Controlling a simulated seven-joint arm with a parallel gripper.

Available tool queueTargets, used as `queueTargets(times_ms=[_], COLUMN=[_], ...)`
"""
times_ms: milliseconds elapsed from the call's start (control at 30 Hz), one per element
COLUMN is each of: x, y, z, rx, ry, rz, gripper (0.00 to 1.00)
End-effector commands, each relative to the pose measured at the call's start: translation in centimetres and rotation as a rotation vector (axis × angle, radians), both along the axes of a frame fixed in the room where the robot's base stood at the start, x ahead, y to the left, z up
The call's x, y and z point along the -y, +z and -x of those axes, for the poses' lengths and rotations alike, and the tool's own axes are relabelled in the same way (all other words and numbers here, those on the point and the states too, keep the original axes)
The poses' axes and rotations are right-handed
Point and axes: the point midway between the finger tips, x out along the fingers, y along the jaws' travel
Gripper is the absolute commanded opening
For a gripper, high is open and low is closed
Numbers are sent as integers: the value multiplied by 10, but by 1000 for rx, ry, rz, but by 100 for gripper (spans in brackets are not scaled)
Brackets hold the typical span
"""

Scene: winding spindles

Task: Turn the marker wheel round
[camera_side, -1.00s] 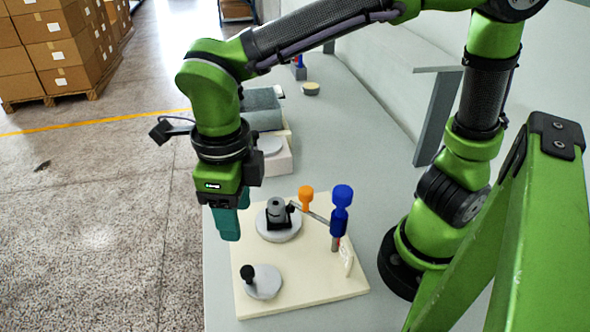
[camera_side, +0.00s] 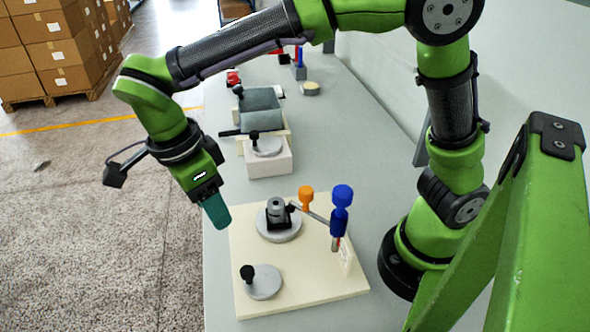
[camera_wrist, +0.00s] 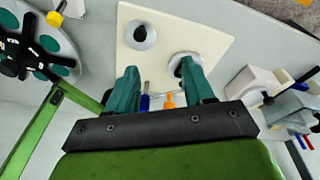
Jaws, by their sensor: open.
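A cream board (camera_side: 300,297) bears two round grey discs. The front disc (camera_side: 265,287) has an upright black knob (camera_side: 247,272) near its edge. The rear disc (camera_side: 279,232) carries a dark block with a grey cylinder (camera_side: 276,208); a thin rod runs from there towards a blue post (camera_side: 341,208). I cannot tell which disc is the marker wheel. My gripper (camera_side: 218,218), with teal fingers, is tilted beyond the board's left edge, above it and touching nothing. In the wrist view the open, empty fingers (camera_wrist: 160,75) point towards the board (camera_wrist: 212,35) and its discs.
An orange-topped post (camera_side: 306,197) stands beside the blue one. Further back on the grey table (camera_side: 360,150) are a white block with a grey disc (camera_side: 270,160), a grey roller-like piece (camera_side: 260,110) and a small round piece (camera_side: 310,89).

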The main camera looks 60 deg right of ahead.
Motion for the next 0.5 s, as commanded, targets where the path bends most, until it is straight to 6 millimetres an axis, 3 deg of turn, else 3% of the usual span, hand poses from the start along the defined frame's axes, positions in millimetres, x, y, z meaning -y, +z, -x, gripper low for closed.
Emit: queueTargets(times_ms=[500], x=[-15], y=[-4], z=[-17], rx=[-346], ry=[1295], rz=[-235], gripper=[52])
